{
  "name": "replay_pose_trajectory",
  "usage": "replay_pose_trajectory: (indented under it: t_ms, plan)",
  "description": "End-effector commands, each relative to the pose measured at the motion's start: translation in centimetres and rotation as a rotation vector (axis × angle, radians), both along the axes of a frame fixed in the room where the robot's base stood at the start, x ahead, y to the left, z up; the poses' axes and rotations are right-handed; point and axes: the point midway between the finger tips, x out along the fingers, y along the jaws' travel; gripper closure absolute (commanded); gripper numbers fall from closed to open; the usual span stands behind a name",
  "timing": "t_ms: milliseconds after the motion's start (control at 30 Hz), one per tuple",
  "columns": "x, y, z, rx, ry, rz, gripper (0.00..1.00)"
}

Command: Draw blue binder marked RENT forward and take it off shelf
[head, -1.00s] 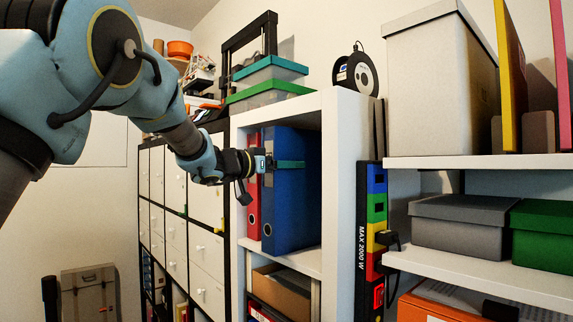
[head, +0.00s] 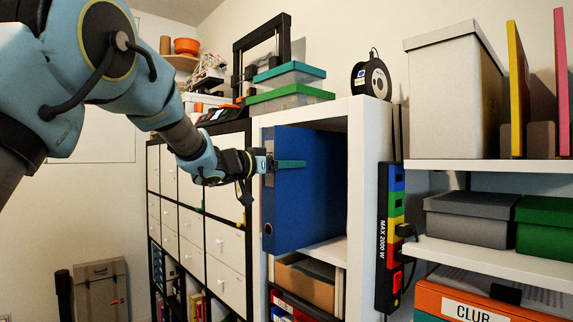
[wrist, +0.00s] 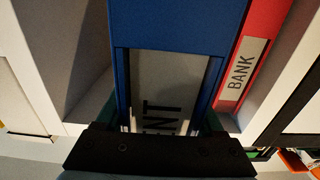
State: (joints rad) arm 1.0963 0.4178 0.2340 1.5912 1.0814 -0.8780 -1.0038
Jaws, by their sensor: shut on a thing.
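The blue binder (head: 305,205) stands upright in the white shelf compartment (head: 358,175), its spine sticking out past the shelf's front edge. My gripper (head: 283,164) is shut on the binder, one teal finger lying along its broad side near the spine. In the wrist view the blue spine (wrist: 175,25) carries a pale label (wrist: 160,85) with "NT" legible; the rest is hidden by my gripper (wrist: 160,122). A red binder (wrist: 262,50) labelled BANK stands beside it in the wrist view. The head view hides that one behind the blue binder.
A cardboard box (head: 305,284) sits in the compartment below. Lidded boxes (head: 288,85) stand on top of the unit. A power strip (head: 391,238) hangs on the shelf's right side. White drawers (head: 225,243) stand to the left.

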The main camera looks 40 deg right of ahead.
Motion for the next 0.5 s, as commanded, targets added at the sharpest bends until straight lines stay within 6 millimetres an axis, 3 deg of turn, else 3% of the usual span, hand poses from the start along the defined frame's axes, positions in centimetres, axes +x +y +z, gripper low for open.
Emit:
replay_pose_trajectory:
  t_ms: [200,233,500]
  plan:
    - [0.03,0.02,-0.01,0.001,-0.001,0.0,1.0]
    - [0.03,0.02,-0.01,0.001,-0.001,0.0,0.27]
    - [0.02,0.01,0.0,0.0,0.0,0.0,0.0]
